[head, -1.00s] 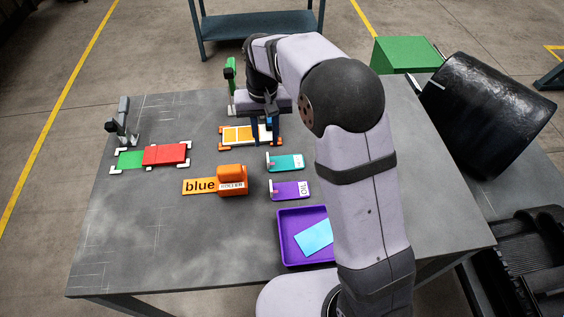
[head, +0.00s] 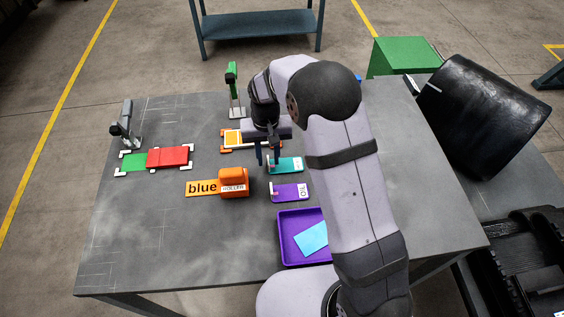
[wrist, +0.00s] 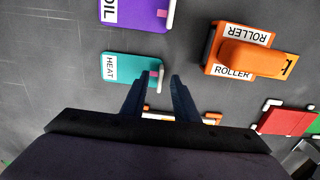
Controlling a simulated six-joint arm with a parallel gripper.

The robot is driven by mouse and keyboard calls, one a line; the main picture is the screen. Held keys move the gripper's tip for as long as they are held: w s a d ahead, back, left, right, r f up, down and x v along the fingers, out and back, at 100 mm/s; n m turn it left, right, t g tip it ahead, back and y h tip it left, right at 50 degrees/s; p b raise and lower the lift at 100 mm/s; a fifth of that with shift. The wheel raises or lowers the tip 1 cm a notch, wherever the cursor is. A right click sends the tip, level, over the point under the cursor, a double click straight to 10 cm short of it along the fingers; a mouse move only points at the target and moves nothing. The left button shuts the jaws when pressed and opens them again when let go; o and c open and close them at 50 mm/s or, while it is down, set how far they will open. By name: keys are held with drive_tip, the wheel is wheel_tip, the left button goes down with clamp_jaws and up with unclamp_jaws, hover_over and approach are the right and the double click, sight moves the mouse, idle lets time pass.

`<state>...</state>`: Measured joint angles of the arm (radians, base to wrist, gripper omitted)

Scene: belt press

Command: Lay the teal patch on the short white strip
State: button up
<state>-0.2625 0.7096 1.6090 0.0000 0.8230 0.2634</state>
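A teal card (head: 288,164) marked HEAT lies flat on the table, with a raised white bar at its left end; it also shows in the wrist view (wrist: 128,67). My gripper (head: 268,163) is open and low at that end. In the wrist view its fingertips (wrist: 160,76) stand on either side of the white bar, with nothing visibly held. A light blue sheet (head: 311,238) lies in a purple tray (head: 284,252). An orange-and-white piece (head: 233,138) lies between orange corner brackets, partly hidden by my gripper. I cannot clearly make out a short white strip.
A purple card (head: 289,192) marked OIL lies in front of the teal card. A green-and-red strip (head: 168,157) lies in white brackets farther left. A green upright clamp (head: 233,85) stands behind.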

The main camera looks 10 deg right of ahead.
clamp_jaws()
drive_tip(key=shift+r, duration=0.1)
wheel_tip(320, 180, up, 10)
drive_tip(key=b, duration=0.2)
drive_tip(key=shift+b, duration=0.4)
drive_tip(key=shift+w, duration=0.1)
idle(0.5)
